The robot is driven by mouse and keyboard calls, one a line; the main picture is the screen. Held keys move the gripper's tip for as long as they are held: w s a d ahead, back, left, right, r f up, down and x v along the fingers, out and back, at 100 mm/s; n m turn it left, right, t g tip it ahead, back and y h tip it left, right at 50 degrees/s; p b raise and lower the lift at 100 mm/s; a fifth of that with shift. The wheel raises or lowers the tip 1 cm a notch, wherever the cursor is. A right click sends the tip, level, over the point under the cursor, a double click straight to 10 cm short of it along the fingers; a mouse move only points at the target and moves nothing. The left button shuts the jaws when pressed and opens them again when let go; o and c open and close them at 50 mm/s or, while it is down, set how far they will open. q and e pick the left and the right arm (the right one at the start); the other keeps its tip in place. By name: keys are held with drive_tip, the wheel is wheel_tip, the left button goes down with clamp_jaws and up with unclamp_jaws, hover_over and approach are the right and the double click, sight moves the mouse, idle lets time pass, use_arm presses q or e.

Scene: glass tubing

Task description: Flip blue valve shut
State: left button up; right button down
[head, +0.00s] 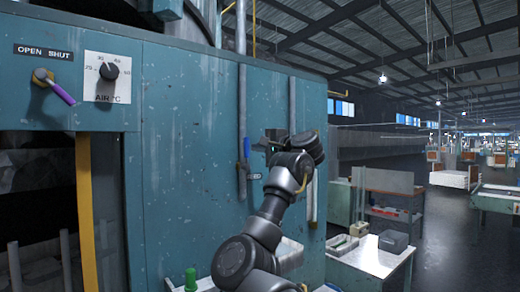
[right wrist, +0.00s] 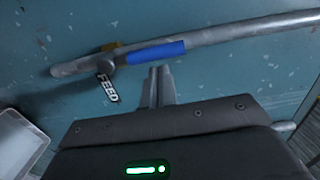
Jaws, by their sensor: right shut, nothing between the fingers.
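The blue valve handle (head: 247,148) is on a grey vertical pipe (head: 242,95) on the teal cabinet front. It lies in line with the pipe, and a FEED tag (head: 254,176) hangs just below it. In the right wrist view the blue handle (right wrist: 156,52) lies along the pipe, with the FEED tag (right wrist: 107,88) to its left. My right gripper (head: 270,143) is just right of the handle in the head view. In the right wrist view its fingertips (right wrist: 160,72) are together and empty, close to the handle's edge; I cannot tell whether they touch. My left gripper is not in view.
A purple-handled lever (head: 58,90) under an OPEN SHUT label and a white-plated dial (head: 108,72) are at upper left. A second pipe (head: 292,105) runs down right of the valve. A green bottle (head: 191,279) stands at the bottom. A white table (head: 370,257) stands to the right.

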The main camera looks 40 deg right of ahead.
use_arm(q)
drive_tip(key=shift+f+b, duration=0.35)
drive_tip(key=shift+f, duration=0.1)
use_arm(e)
drive_tip(key=shift+a+n, duration=0.25)
drive_tip(key=shift+n, duration=0.05)
